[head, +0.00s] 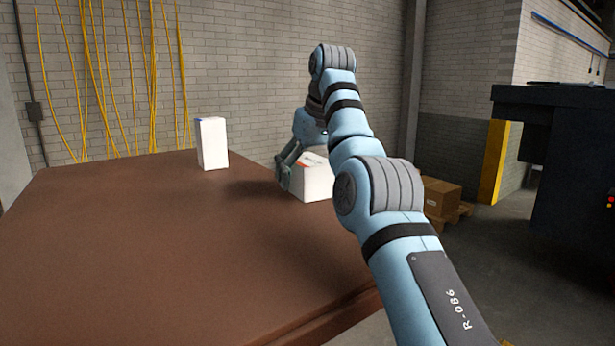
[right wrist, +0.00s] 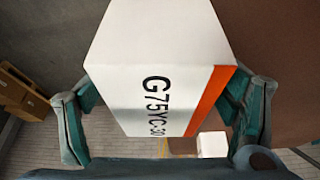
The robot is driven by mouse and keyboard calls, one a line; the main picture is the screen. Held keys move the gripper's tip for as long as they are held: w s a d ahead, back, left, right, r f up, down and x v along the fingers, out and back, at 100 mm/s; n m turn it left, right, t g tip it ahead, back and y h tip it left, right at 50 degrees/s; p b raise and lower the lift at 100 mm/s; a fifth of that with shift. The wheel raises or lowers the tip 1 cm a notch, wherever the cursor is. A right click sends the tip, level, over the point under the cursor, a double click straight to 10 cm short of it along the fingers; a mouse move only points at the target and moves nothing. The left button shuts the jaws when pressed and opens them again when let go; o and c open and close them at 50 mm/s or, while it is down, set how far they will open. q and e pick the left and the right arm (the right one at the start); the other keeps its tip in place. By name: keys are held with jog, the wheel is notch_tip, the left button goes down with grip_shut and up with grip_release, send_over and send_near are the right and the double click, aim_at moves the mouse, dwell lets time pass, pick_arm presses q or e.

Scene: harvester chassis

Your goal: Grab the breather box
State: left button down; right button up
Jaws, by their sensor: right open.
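A white box (head: 315,180) with an orange stripe sits near the right edge of the brown table. In the right wrist view this box (right wrist: 150,60) is large and close, with the lettering "G75YC-30" on its face. My right gripper (head: 300,163) is open around it, with one finger on each side. In the right wrist view the fingers of the gripper (right wrist: 168,98) flank the box; I cannot tell whether they touch it. A second, taller white box (head: 212,143) stands farther left; I cannot read which box is the breather box. My left gripper is out of view.
The brown table (head: 150,250) is clear in front and to the left. A cardboard box (head: 441,197) stands on a pallet on the floor beyond the table. A dark machine (head: 570,160) stands at the right. Yellow cables hang on the brick wall.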

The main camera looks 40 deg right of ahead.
jog(key=shift+w+f, duration=0.3)
jog(key=shift+s+r, duration=0.1)
jog(key=shift+c, duration=1.2)
jog(key=c, duration=1.1)
jog(key=shift+c, duration=0.2)
jog(key=shift+r, duration=0.1)
